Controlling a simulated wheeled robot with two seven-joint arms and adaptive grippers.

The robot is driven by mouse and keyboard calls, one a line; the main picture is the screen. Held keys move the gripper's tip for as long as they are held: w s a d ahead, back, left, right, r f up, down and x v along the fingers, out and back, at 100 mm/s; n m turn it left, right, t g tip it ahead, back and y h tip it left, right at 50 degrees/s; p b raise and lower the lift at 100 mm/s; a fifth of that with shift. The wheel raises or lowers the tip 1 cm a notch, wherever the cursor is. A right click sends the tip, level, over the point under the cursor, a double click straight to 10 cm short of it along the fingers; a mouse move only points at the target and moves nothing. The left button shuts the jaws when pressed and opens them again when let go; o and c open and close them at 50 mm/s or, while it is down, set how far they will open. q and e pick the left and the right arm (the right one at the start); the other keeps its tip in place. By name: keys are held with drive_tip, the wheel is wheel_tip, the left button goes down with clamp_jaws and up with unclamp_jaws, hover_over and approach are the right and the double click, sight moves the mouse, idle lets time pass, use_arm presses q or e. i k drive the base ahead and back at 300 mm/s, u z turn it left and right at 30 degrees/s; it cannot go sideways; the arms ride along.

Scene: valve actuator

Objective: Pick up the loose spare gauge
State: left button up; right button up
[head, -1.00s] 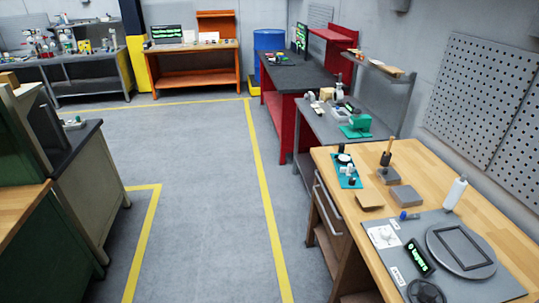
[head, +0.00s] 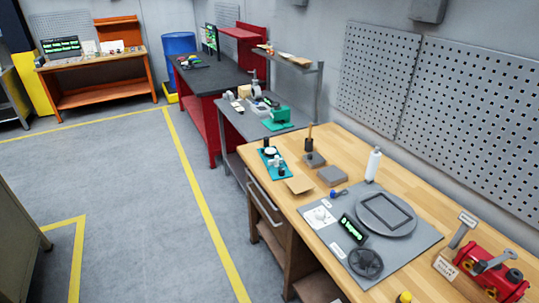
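I cannot tell for sure which item is the loose spare gauge. A small white item with a round raised part (head: 319,216) lies at the left of a grey mat on the wooden workbench. A teal tray (head: 279,171) behind it holds small black and white round parts, too small to make out. A red valve-like assembly (head: 490,272) stands at the bench's right end, with tags beside it. Neither of my grippers is in view.
The grey mat (head: 420,238) also bears a black handwheel (head: 365,262), a dark display (head: 353,230) and a round grey plate (head: 372,222). A white bottle (head: 373,165) stands behind. Floor left of the wooden bench (head: 440,195) is clear.

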sight(271, 153)
drive_tip(key=z, duration=0.05)
drive_tip(key=k, duration=1.1)
drive_tip(key=u, duration=1.25)
drive_tip(key=i, duration=1)
drive_tip(key=u, duration=0.55)
drive_tip(key=i, duration=1)
drive_tip(key=z, duration=1.05)
drive_tip(key=i, duration=0.8)
drive_tip(key=z, duration=0.9)
